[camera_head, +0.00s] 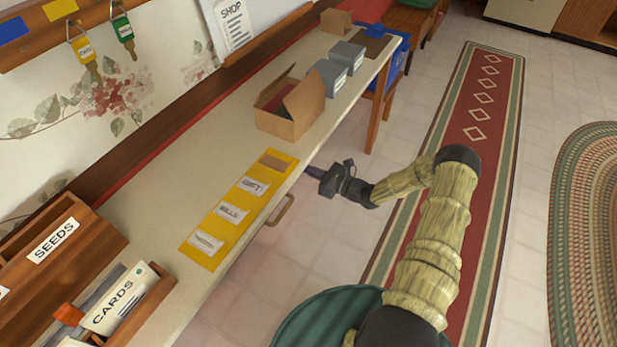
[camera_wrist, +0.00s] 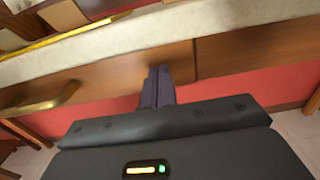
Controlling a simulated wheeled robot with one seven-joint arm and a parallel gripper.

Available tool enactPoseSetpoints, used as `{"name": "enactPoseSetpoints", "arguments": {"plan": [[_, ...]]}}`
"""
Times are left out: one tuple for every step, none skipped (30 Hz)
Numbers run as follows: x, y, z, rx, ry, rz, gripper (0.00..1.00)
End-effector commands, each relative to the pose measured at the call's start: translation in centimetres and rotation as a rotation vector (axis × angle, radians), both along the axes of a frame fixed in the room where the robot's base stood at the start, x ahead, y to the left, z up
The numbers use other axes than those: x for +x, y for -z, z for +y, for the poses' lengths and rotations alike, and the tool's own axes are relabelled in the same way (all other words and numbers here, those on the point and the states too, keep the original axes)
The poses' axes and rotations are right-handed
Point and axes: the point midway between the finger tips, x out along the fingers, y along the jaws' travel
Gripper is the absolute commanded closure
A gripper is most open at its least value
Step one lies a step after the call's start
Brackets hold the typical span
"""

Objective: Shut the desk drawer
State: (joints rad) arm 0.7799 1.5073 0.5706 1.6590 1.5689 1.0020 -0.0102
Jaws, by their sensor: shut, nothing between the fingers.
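The wooden desk drawer (camera_wrist: 105,82) shows its front just under the pale desk top in the wrist view. Its brass handle (camera_wrist: 45,100) is at the left there, and the handle also shows past the desk edge in the head view (camera_head: 280,210). I cannot tell how far the drawer stands out. My gripper (camera_head: 311,171) is shut and empty, close to the desk's front edge, beyond the handle. In the wrist view my fingers (camera_wrist: 158,78) point at the drawer front near its right end, right of the handle. Contact is unclear.
The desk top (camera_head: 180,190) holds a yellow strip with labels (camera_head: 235,205), an open cardboard box (camera_head: 290,108), grey boxes (camera_head: 335,72) and a CARDS tray (camera_head: 125,300). Tiled floor with a red runner (camera_head: 480,115) lies right of the desk. A blue bin (camera_head: 398,60) stands near its far end.

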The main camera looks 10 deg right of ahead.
Motion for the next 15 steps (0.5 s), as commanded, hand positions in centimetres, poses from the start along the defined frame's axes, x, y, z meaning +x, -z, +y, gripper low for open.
{"name": "enactPoseSetpoints", "arguments": {"plan": [[0.20,0.06,-0.14,0.000,0.006,0.001,1.00],[0.30,0.06,-0.22,0.000,0.009,0.001,1.00],[0.42,0.05,-0.28,0.000,0.012,0.001,1.00],[0.50,0.04,-0.33,0.000,0.014,0.001,1.00],[0.56,0.03,-0.34,0.001,0.016,0.001,1.00],[0.64,0.01,-0.35,0.001,0.017,0.001,1.00],[0.68,-0.01,-0.35,0.001,0.018,0.001,1.00],[0.71,-0.03,-0.34,0.001,0.018,-0.001,1.00],[0.75,-0.06,-0.32,0.001,0.018,-0.001,1.00],[0.77,-0.08,-0.30,0.002,0.018,-0.001,1.00],[0.78,-0.10,-0.27,0.002,0.018,-0.001,1.00],[0.80,-0.12,-0.23,0.002,0.018,-0.001,1.00],[0.81,-0.14,-0.22,0.002,0.018,-0.002,1.00],[0.83,-0.16,-0.20,0.002,0.017,-0.002,1.00],[0.85,-0.18,-0.17,0.003,0.017,-0.003,1.00]]}}
